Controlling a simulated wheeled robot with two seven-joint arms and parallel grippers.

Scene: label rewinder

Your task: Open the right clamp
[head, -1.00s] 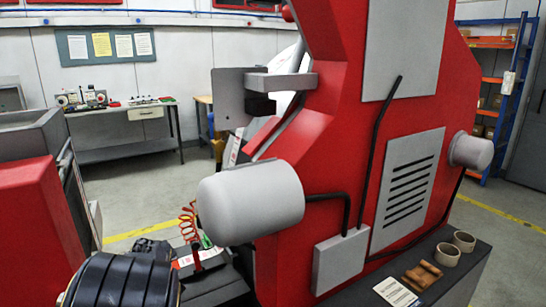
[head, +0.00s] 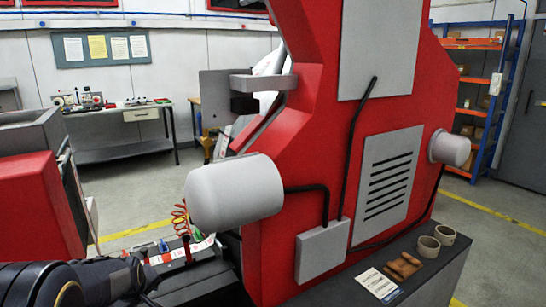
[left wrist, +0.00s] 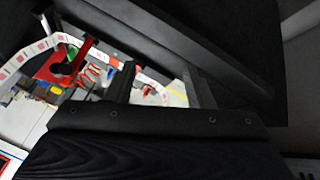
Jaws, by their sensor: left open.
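I cannot make out the right clamp in either view. The red machine (head: 335,150) fills the middle of the head view and hides what lies behind it. My left arm comes in at the bottom left of the head view, beside the machine's dark bed. In the left wrist view my left gripper (left wrist: 160,88) shows two dark fingers apart with nothing between them. Beyond them are a red bracket (left wrist: 62,66) and a printed label strip (left wrist: 145,68). My right gripper is not in view.
A grey motor cylinder (head: 235,193) juts from the machine near my left arm. A coiled red cable (head: 181,220) stands by the bed. Two cups (head: 437,240) and a paper (head: 376,284) lie on the dark ledge at right. A workbench (head: 120,120) stands behind.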

